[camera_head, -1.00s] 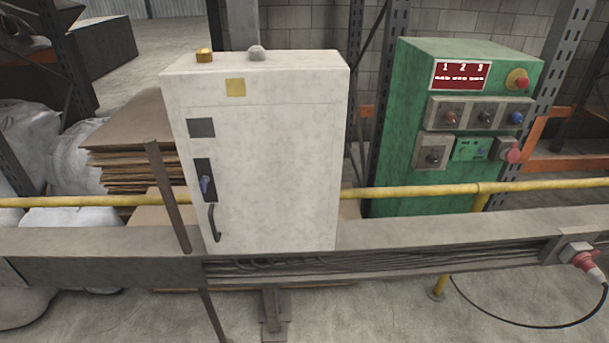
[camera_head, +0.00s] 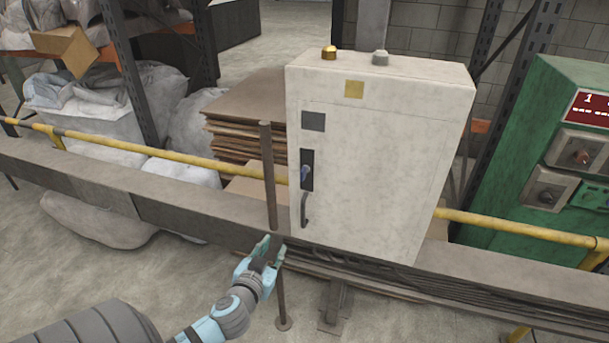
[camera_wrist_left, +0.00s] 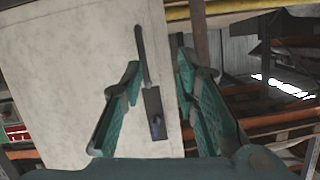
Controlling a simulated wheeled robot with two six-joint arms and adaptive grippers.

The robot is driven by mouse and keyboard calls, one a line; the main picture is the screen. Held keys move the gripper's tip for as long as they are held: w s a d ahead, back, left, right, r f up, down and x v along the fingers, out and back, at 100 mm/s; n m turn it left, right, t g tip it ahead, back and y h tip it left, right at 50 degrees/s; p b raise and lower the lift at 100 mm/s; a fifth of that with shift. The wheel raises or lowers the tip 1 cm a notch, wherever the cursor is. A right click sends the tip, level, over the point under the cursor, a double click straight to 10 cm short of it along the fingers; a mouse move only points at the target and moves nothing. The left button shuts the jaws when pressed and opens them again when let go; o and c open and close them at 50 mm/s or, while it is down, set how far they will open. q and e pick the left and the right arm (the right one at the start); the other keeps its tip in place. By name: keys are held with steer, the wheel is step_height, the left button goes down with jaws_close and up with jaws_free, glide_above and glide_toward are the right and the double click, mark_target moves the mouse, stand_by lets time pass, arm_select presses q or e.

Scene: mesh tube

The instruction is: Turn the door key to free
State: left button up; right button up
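The door key (camera_head: 305,173) is a small blue-grey piece on a dark lock plate (camera_head: 308,158), on the left side of a white cabinet's front (camera_head: 385,150). A dark curved handle (camera_head: 304,211) sits below it. My left gripper (camera_head: 270,246) is in front of the beam, below and left of the handle, apart from both. In the left wrist view the same gripper (camera_wrist_left: 158,80) has its fingers spread with nothing between them touching; the key (camera_wrist_left: 157,127) and handle (camera_wrist_left: 141,55) show beyond, upside down. My right gripper is not in view.
An upright brown post (camera_head: 268,175) stands just left of the cabinet, near my left gripper. A grey beam (camera_head: 190,209) and a yellow rail (camera_head: 150,150) run across. A green control box (camera_head: 540,130) stands at right. Floor in front is clear.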

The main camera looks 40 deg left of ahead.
mark_target(301, 175)
arm_select(q)
step_height(301, 175, up, 14)
steer(key=w+d+n+t, duration=0.1)
steer(key=d+t, duration=0.2)
steer(key=t, duration=0.1)
steer(key=p+x, duration=0.1)
steer(key=x, duration=1.3)
steer(key=shift+w+a+f+p, duration=0.1)
steer(key=shift+a+f+p, duration=0.1)
steer(key=shift+a+p, duration=0.15)
steer(key=shift+c, duration=0.2)
jaws_close()
